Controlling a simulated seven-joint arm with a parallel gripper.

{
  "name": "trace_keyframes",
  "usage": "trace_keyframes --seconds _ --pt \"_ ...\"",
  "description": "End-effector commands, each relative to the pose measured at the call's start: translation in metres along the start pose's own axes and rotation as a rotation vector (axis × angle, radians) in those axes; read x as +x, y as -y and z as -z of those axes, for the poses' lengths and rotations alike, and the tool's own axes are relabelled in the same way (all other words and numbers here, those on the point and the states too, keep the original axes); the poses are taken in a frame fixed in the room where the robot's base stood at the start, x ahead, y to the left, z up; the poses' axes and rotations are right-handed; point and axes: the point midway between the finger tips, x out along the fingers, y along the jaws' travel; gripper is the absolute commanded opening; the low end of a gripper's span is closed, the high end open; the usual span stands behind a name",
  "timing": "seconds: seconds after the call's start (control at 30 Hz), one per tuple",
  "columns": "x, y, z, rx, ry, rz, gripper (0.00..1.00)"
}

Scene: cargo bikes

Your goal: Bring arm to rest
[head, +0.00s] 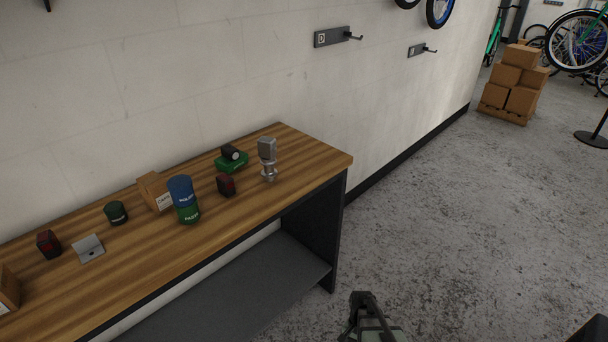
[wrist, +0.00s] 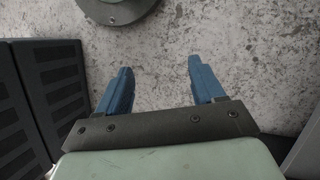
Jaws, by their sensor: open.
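My gripper shows in the wrist view (wrist: 160,85), with its two blue fingers spread apart and nothing between them. It points down at the bare, speckled concrete floor. In the head view, part of my arm shows at the bottom, right of the wooden workbench (head: 245,215) and apart from it; the fingers cannot be made out there.
On the bench stand a blue tin (head: 180,189) on a green tin (head: 188,214), a cardboard box (head: 152,188), a silver microphone-like object (head: 267,152) and several small items. Stacked cartons (head: 515,80) stand far right. The floor (head: 430,200) between is clear.

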Motion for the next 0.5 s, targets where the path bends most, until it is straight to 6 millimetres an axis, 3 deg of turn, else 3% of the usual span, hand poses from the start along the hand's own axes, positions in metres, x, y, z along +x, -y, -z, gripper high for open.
trace_keyframes --seconds 0.03,0.2,0.5 --pt "0.014 -0.011 -0.016 -0.046 0.016 -0.014 0.68" --pt "0.054 -0.039 -0.056 -0.208 0.063 -0.046 0.68" --pt "0.104 -0.085 -0.120 -0.463 0.142 -0.082 0.68"
